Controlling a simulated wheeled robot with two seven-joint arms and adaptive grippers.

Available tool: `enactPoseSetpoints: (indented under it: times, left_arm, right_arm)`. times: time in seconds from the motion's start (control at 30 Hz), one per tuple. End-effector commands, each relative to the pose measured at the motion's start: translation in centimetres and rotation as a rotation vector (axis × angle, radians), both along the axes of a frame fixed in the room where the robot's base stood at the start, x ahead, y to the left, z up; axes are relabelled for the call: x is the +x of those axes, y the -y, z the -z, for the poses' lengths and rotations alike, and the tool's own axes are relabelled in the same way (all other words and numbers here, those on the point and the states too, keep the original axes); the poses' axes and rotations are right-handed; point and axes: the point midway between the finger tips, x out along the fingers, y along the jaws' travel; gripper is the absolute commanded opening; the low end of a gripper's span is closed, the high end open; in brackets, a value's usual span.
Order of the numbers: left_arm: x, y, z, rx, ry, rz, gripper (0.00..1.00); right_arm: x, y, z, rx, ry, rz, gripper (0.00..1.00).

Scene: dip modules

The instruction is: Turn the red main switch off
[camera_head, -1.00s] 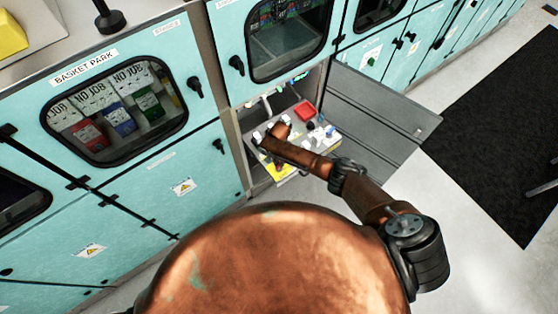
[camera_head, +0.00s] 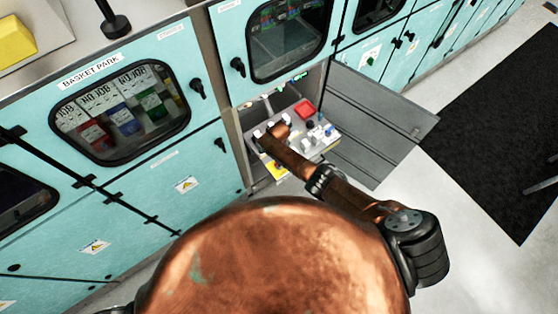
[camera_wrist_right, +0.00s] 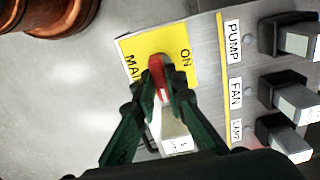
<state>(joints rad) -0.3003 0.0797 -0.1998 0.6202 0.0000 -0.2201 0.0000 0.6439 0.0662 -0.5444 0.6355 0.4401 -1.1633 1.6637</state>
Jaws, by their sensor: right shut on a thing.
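The red main switch (camera_wrist_right: 156,68) sits on a yellow plate (camera_wrist_right: 181,38) marked MAIN and ON in the right wrist view. My right gripper (camera_wrist_right: 163,84) has its two green fingers on either side of the switch, shut on it. A pale, tag-like piece (camera_wrist_right: 174,138) lies between the fingers below the red part. In the head view, my right arm reaches into an open lower cabinet, over the control panel (camera_head: 318,147), and hides the switch. Part of the yellow plate (camera_head: 276,172) shows beside the arm. My left gripper is not in view.
PUMP (camera_wrist_right: 233,42), FAN (camera_wrist_right: 236,92) and another labelled switch stand close to the right of the yellow plate. A red piece (camera_head: 304,109) is at the panel's back. The lowered grey cabinet door (camera_head: 380,125) lies right of the panel. A black mat covers the floor at right.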

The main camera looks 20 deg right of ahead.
Motion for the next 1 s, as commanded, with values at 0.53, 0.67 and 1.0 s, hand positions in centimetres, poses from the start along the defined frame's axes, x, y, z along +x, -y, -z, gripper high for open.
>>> enactPoseSetpoints:
  times: [0.53,0.67,1.0]
  left_arm:
    - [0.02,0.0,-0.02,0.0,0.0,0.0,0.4]
    - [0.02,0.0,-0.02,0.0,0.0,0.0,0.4]
    - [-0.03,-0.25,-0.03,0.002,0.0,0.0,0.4]
  right_arm:
    - [0.04,0.05,-0.03,0.0,0.0,0.009,0.19]
    - [0.05,0.03,-0.03,0.0,0.001,0.008,0.28]
    - [0.06,-0.03,-0.15,0.001,0.001,0.007,0.29]
